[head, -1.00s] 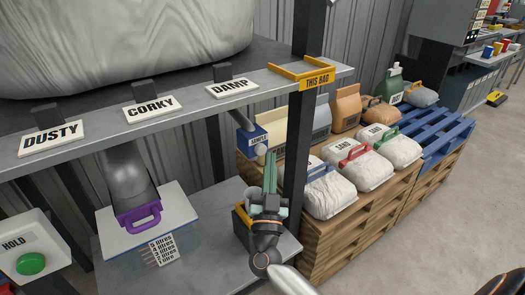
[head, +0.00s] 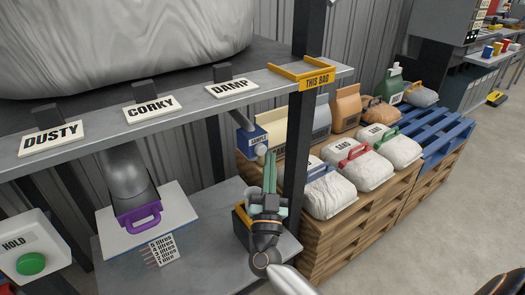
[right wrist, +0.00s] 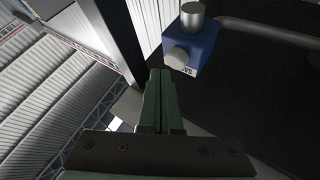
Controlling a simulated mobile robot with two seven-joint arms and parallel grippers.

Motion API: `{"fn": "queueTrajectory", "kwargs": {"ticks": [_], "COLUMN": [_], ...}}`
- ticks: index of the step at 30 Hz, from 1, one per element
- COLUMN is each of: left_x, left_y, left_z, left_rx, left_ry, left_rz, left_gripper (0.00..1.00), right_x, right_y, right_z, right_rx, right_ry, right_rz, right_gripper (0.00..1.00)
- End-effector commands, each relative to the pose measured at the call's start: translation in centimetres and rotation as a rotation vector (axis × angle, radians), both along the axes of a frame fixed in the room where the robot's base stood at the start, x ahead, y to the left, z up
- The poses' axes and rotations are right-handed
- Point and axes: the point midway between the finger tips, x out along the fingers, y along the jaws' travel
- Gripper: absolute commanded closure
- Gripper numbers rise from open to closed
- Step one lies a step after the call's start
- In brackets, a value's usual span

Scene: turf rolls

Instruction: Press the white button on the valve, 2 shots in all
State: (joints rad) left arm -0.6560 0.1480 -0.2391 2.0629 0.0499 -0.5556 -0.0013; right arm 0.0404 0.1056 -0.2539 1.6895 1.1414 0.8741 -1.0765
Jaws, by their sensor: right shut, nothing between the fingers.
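The valve is a small blue box (head: 252,138) with a printed label, below the shelf edge near the dark post. Its round white button (head: 261,150) sticks out on the front. In the right wrist view the blue box (right wrist: 203,50) hangs under a grey metal pipe, with the pale button (right wrist: 177,58) facing the gripper. My right gripper (head: 269,156) is shut and empty, its green fingers pointing up just beside the button. In the right wrist view the fingertips (right wrist: 160,73) sit close to the button, with a small gap in the picture. I cannot tell any contact.
A dark post (head: 297,150) stands close right of the gripper. The shelf edge above carries DUSTY, CORKY and DAMP signs (head: 152,108). Bags on pallets (head: 345,240) stand right.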

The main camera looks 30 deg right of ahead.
Motion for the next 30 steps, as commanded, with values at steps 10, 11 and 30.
{"fn": "queueTrajectory", "kwargs": {"ticks": [10,11,30], "left_x": [0.0,0.0,0.0], "left_y": [0.0,0.0,0.0], "left_z": [0.3,0.2,0.1], "left_rx": [0.0,0.001,0.002], "left_ry": [0.001,0.002,0.004], "left_rz": [0.0,0.0,0.0], "left_gripper": [0.0,0.0,0.0], "right_x": [0.8,0.8,1.2], "right_y": [0.1,0.1,0.1], "right_z": [0.0,0.0,0.0], "right_rx": [0.001,0.001,0.001], "right_ry": [0.0,0.0,0.0], "right_rz": [0.0,0.0,-0.001], "right_gripper": [1.0,1.0,1.0]}}
